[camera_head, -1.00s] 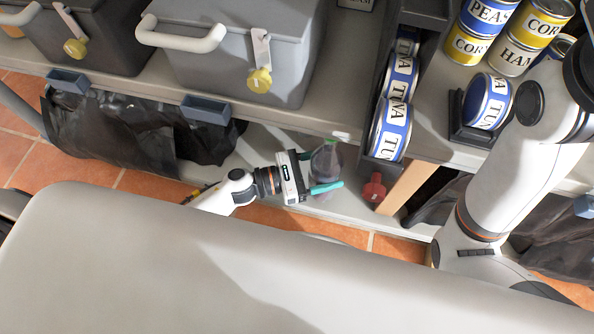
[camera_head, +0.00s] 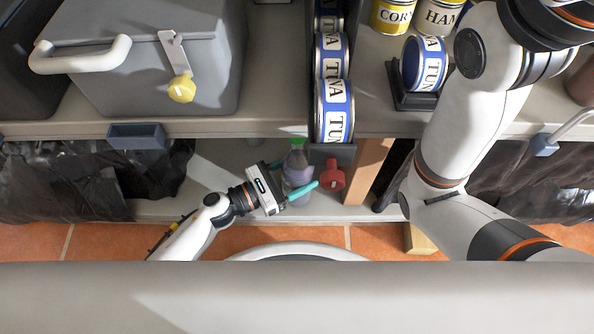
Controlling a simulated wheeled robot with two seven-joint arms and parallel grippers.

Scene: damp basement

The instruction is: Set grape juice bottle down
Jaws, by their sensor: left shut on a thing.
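The grape juice bottle (camera_head: 297,166) is a clear, purple-tinted bottle with a green cap. It stands roughly upright at the lower shelf (camera_head: 226,155), below the tuna can rack. My left gripper (camera_head: 302,192) comes in from the left with its teal fingers around the bottle's lower part and is shut on it. Whether the bottle's base touches the shelf cannot be told. My right arm (camera_head: 450,140) crosses the right side of the view; its gripper is out of the picture.
A red object (camera_head: 332,176) is close to the right of the bottle, next to a wooden post (camera_head: 368,170). Tuna cans (camera_head: 333,110) sit in a dark rack above. A grey box (camera_head: 165,60) is on the upper shelf. Black plastic bags (camera_head: 75,180) hang at left.

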